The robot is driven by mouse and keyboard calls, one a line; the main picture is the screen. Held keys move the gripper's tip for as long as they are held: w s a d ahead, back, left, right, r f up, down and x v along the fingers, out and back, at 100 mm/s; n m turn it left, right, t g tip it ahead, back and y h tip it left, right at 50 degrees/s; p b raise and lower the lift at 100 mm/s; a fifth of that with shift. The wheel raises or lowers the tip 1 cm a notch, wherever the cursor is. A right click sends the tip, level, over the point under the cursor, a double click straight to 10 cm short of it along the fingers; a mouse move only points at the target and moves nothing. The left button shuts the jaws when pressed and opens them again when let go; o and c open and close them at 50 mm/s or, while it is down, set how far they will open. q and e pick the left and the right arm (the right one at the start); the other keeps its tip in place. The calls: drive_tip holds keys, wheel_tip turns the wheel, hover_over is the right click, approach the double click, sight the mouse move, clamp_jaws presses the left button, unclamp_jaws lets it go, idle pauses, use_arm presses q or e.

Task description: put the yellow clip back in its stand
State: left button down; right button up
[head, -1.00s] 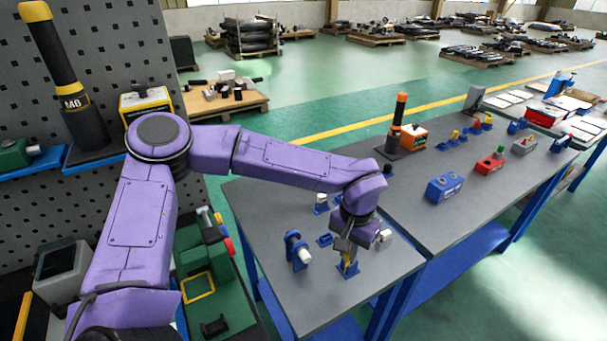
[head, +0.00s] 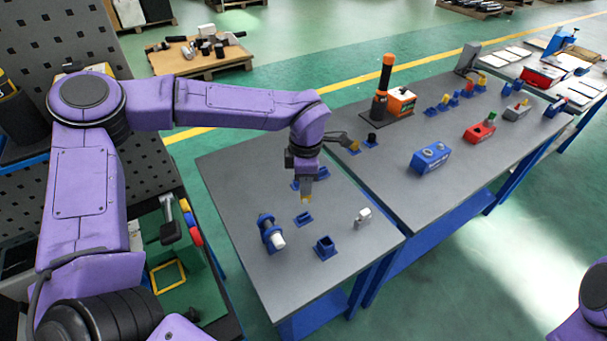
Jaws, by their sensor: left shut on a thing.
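My left gripper (head: 306,187) points down over the near grey table and is shut on the yellow clip (head: 306,199). Only a small yellow end of the clip shows below the fingers; the rest is hidden. The clip is apart from the square blue stand (head: 324,248), which looks empty and lies nearer the table's front edge. A small blue stand (head: 304,219) lies just below the clip in the picture. I cannot tell the clip's exact height. My right gripper is out of view; only part of that arm shows at bottom right.
A blue holder with a white cylinder (head: 271,234) stands at left, and a small white-grey piece (head: 362,217) at right. Blue (head: 430,158) and red (head: 480,128) blocks and an orange-topped post (head: 385,80) stand on the farther table.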

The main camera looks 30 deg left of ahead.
use_arm(q)
drive_tip(key=n, duration=0.3)
drive_tip(key=r+n, duration=0.1)
drive_tip(key=n, duration=0.1)
drive_tip(key=shift+a+n, duration=0.3)
drive_tip(key=shift+a, duration=0.05)
drive_tip(key=shift+w+f+n, duration=0.1)
drive_tip(key=shift+f+n, duration=0.05)
drive_tip(key=shift+n, duration=0.15)
drive_tip(key=shift+p, duration=0.4)
wheel_tip(320, 180, down, 5)
drive_tip(key=b, duration=0.3)
drive_tip(key=shift+f, duration=0.4)
